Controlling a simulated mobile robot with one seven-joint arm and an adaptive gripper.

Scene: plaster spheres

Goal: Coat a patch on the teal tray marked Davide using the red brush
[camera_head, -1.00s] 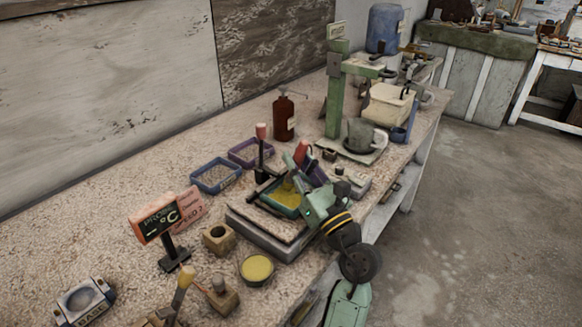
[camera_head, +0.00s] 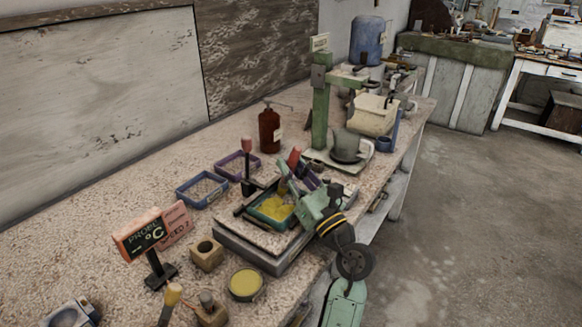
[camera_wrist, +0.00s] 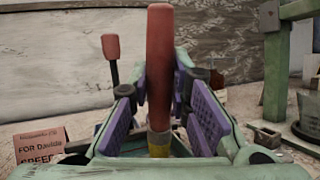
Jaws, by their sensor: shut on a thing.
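The teal tray (camera_head: 259,216) lies on a grey slab on the bench, with a yellow layer (camera_head: 275,206) inside. My gripper (camera_head: 297,183) is above the right part of the tray. It is shut on the red brush (camera_head: 294,156), whose handle stands nearly upright, slightly tilted. In the wrist view the red brush (camera_wrist: 159,70) sits between the purple finger pads, with a yellowish collar low down. The bristles are hidden, so I cannot tell whether they touch the tray. No name can be read on the tray.
A blue tray (camera_head: 202,190) and a purple tray (camera_head: 237,165) lie behind. A red-handled tool (camera_head: 247,160) stands upright near the slab. A yellow-filled bowl (camera_head: 245,284), wooden block (camera_head: 206,254) and sign (camera_head: 140,236) are in front. A green press (camera_head: 321,105) stands farther back.

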